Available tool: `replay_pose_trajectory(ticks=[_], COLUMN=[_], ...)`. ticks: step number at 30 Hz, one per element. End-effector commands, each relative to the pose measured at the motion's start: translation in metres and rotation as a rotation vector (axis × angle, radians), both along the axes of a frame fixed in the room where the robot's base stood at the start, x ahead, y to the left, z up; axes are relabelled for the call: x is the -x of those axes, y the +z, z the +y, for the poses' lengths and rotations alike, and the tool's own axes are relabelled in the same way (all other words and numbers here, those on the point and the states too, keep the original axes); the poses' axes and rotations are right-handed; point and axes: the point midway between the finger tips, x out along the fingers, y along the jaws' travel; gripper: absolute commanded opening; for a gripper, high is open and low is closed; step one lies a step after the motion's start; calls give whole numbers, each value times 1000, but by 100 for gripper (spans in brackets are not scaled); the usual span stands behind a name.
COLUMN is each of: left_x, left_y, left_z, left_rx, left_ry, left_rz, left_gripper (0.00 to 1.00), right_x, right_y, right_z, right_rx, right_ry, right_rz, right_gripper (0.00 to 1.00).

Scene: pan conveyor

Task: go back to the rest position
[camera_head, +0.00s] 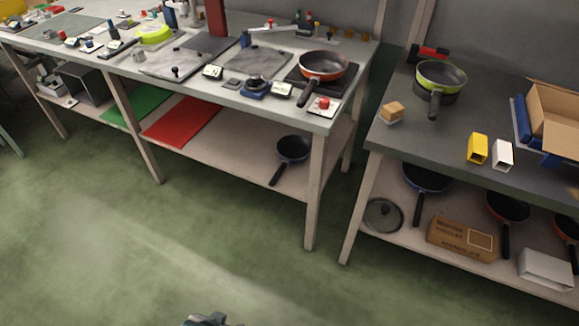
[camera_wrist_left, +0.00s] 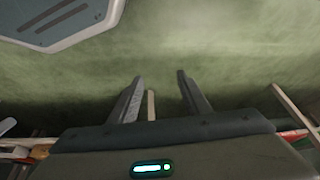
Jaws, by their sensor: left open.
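My left gripper (camera_wrist_left: 160,82) is open in the left wrist view, with its two dark fingers apart. Nothing is between the fingers except the view of the green floor and a pale table leg behind. In the head view a small dark part of my arm or gripper (camera_head: 207,320) shows at the bottom edge, over the floor. It is too cut off to tell its jaws. My right gripper is in neither view.
A long workbench (camera_head: 215,95) with a red pan (camera_head: 323,66) stands at the back left. A second table (camera_head: 440,150) with a green pan (camera_head: 440,76) and an open cardboard box (camera_head: 556,115) stands at right. The green floor (camera_head: 150,240) in front is clear.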

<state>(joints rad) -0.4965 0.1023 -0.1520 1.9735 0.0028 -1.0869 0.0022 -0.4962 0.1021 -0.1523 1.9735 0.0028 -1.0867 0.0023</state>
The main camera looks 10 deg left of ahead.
Motion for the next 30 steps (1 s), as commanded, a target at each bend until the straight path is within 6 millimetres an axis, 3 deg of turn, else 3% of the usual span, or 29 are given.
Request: replay_pose_trajectory(ticks=[9,15,21,30], left_x=[6,21,29,30], left_y=[-93,-131,-145,-147], left_z=[-12,-15,-15,-15], left_rx=[26,38,43,43], left_ry=[-14,-20,-23,-23], left_rz=[-51,-81,-97,-99], left_gripper=[43,43,43,43], right_x=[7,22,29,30], right_y=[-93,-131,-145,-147], right_z=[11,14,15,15], right_rx=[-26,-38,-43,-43], right_ry=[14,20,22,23], right_rz=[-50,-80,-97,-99], right_gripper=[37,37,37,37])
